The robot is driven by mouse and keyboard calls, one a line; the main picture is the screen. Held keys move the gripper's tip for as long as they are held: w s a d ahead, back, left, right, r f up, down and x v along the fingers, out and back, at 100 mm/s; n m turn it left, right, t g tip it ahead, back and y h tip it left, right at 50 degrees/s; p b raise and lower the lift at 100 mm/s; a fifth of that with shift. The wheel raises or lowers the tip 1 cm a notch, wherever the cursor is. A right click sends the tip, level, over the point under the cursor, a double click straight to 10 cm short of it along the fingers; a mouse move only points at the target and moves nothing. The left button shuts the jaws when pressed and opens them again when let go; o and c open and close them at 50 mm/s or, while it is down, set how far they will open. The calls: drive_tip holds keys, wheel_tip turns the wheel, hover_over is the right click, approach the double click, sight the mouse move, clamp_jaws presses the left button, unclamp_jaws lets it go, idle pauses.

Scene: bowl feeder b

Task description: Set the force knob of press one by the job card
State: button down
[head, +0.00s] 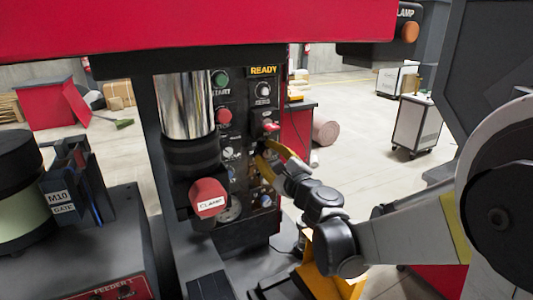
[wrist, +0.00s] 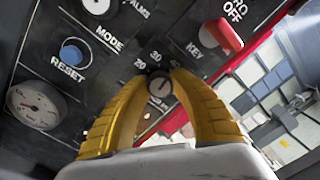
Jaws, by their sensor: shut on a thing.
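A dark round knob (wrist: 159,86) with a pale pointer line sits on the press's black control panel in the wrist view. Scale numbers 20 and 30 show around it, and others are partly covered. Its name label is mostly hidden by my fingers, so I cannot read it. My gripper (wrist: 161,78) has its two yellow fingers shut on this knob, one on each side. In the head view my gripper (head: 266,152) reaches the right side of the panel (head: 240,112) and hides the knob. No job card is readable in either view.
A red key switch (wrist: 223,36) and blue RESET button (wrist: 74,52) sit close to my fingers. A gauge (wrist: 37,105) is at left. The READY sign (head: 263,71) is amber.

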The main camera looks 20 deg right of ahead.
drive_tip(key=shift+m, duration=0.6)
drive_tip(key=c, duration=1.1)
unclamp_jaws()
drive_tip(key=shift+o, duration=0.2)
drive_tip(key=v, duration=1.2)
drive_tip(key=shift+a+f, duration=0.1)
drive_tip(key=shift+a, duration=0.1)
